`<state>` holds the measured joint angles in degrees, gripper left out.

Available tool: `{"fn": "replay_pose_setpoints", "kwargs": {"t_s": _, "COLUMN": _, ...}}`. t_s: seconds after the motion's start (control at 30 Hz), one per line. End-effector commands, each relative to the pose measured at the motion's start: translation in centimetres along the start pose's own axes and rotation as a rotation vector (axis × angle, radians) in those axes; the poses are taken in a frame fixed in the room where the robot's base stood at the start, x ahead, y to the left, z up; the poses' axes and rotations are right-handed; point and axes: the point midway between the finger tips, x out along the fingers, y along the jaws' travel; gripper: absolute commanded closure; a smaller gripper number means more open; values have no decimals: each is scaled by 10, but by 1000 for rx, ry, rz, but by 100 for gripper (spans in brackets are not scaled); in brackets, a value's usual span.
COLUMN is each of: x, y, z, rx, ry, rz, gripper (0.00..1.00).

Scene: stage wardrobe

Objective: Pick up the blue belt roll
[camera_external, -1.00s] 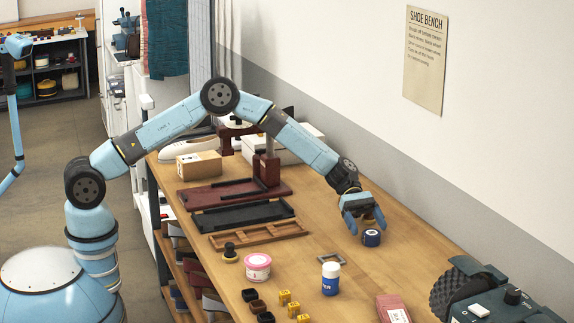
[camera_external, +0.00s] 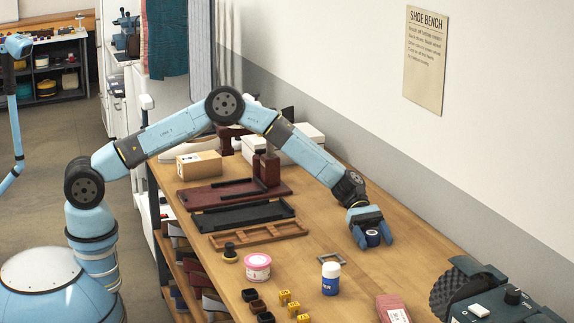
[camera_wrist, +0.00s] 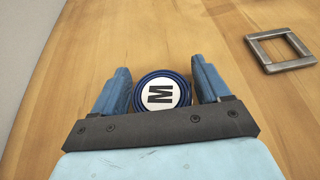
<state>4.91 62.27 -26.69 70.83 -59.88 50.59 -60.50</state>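The blue belt roll (camera_external: 373,238) stands on the wooden bench near its wall side. My gripper (camera_external: 373,241) is down around the roll, one finger on each side. In the wrist view my gripper (camera_wrist: 162,83) is open, with a gap showing between the roll and the right finger. The left finger lies close to the roll; I cannot tell whether it touches.
A grey metal buckle frame (camera_wrist: 280,50) lies beside the gripper. A white and blue jar (camera_external: 331,279), a pink-lidded tub (camera_external: 257,267) and several small yellow blocks stand nearer the front. A dark machine with a brush wheel (camera_external: 455,285) stands at the right. Wooden trays (camera_external: 258,236) lie to the left.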

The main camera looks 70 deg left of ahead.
Motion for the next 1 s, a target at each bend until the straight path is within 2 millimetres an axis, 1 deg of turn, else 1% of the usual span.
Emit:
{"fn": "replay_pose_setpoints", "kwargs": {"t_s": 0.03, "x": 0, "y": 0, "z": 0, "rx": 0, "ry": 0, "rz": 0, "gripper": 30}}
{"fn": "replay_pose_setpoints", "kwargs": {"t_s": 0.07, "x": 0, "y": 0, "z": 0, "rx": 0, "ry": 0, "rz": 0, "gripper": 33}}
{"fn": "replay_pose_setpoints", "kwargs": {"t_s": 0.47, "x": 0, "y": 0, "z": 0, "rx": 0, "ry": 0, "rz": 0, "gripper": 71}}
{"fn": "replay_pose_setpoints", "kwargs": {"t_s": 0.5, "x": 0, "y": 0, "z": 0, "rx": 0, "ry": 0, "rz": 0, "gripper": 72}}
{"fn": "replay_pose_setpoints", "kwargs": {"t_s": 0.77, "x": -2, "y": 0, "z": 4, "rx": 1, "ry": 0, "rz": 0, "gripper": 72}}
{"fn": "replay_pose_setpoints", "kwargs": {"t_s": 0.87, "x": -5, "y": 0, "z": 13, "rx": 2, "ry": -1, "rz": 0, "gripper": 72}}
{"fn": "replay_pose_setpoints", "kwargs": {"t_s": 1.0, "x": -15, "y": 0, "z": 35, "rx": 3, "ry": -1, "rz": 1, "gripper": 72}}
